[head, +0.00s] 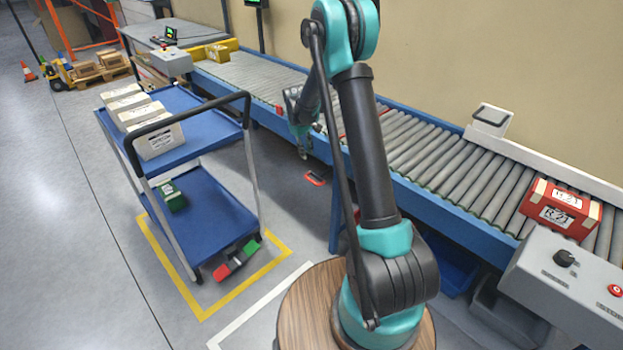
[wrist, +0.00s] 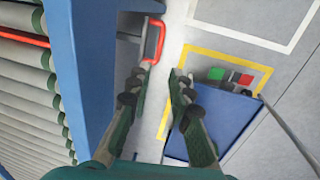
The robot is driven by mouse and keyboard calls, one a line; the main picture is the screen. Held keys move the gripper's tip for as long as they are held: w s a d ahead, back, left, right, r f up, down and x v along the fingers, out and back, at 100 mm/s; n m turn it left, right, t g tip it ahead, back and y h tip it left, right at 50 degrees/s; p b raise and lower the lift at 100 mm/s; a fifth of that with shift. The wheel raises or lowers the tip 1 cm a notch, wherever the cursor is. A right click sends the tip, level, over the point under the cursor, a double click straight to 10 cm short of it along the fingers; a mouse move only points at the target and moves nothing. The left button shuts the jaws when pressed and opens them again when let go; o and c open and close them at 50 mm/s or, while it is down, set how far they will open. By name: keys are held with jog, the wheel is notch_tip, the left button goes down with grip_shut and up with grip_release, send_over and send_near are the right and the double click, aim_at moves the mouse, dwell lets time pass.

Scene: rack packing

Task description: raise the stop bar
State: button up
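A red handle loop (wrist: 153,40) shows in the wrist view, just beyond my gripper's fingertips and nearer the left one. It also shows in the head view (head: 315,179), low beside the conveyor's blue side rail. A red bar (wrist: 22,36) lies over the rollers at the upper left of the wrist view; I take it as the stop bar. In the head view my arm hides much of that area. My gripper (wrist: 160,74) is open and empty, with a gap between its dark green fingers. It points down beside the conveyor in the head view (head: 302,150).
The blue side rail (wrist: 72,70) stands close to my gripper's left. A blue cart (head: 215,210) with several white boxes stands inside yellow floor lines. A red-and-white box (head: 560,208) rests on the conveyor at right. A grey control panel (head: 565,270) stands in front.

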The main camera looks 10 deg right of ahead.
aim_at(312, 181)
jog(key=f, duration=0.5)
jog(key=w+d+f, duration=0.1)
jog(key=f, duration=0.4)
jog(key=d+f, duration=0.1)
jog(key=f, duration=0.5)
jog(key=shift+w+d, duration=0.25)
jog(key=shift+w, duration=0.05)
grip_shut()
